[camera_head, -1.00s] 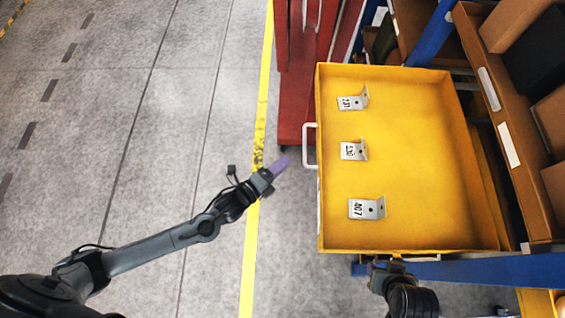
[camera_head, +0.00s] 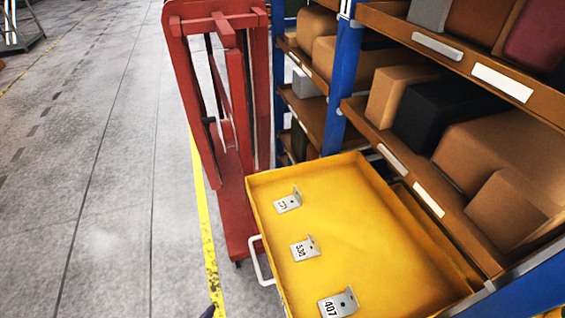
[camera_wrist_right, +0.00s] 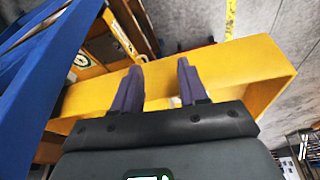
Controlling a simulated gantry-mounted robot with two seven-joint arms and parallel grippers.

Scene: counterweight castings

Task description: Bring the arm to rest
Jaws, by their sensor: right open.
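My right gripper (camera_wrist_right: 158,66) is open in the right wrist view, with two purple fingers apart and nothing between them. Its fingers overlap the view of the yellow drawer (camera_wrist_right: 225,62); I cannot tell how close they are.
Labelled metal brackets (camera_head: 288,201), (camera_head: 305,249), (camera_head: 338,304) stand in the drawer, the nearest marked 407. A red frame (camera_head: 232,190) stands behind it. Shelves (camera_head: 385,143) with boxes on blue posts (camera_head: 343,75) rise at the right. Grey floor left of the yellow line (camera_head: 203,225) is open.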

